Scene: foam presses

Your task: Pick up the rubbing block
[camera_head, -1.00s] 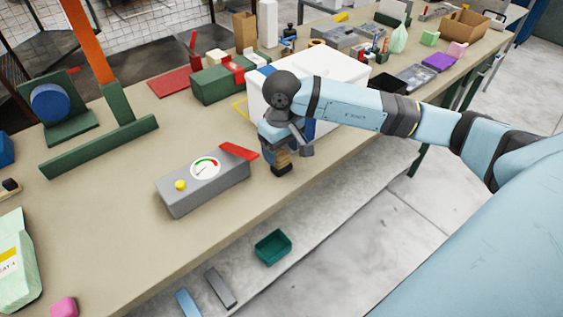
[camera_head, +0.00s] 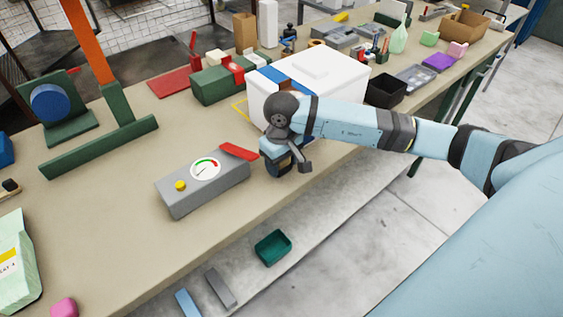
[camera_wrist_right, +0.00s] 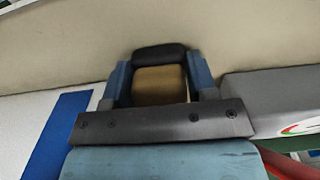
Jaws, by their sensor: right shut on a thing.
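The rubbing block (camera_wrist_right: 160,88) is a tan block with a dark pad at its far end, seen in the right wrist view. My right gripper (camera_wrist_right: 160,76) is shut on it, with one blue finger against each side. In the head view my right gripper (camera_head: 279,168) is low at the bench's front edge, just right of the grey gauge box. The block is mostly hidden there by the wrist and fingers. I cannot tell whether its pad touches the bench. My left gripper is in neither view.
The grey gauge box (camera_head: 205,186) with a red lever is close on the left. A white box (camera_head: 325,85) with a blue stripe stands behind the gripper. A black bin (camera_head: 387,90) is to its right. A green bin (camera_head: 272,247) sits below the bench top.

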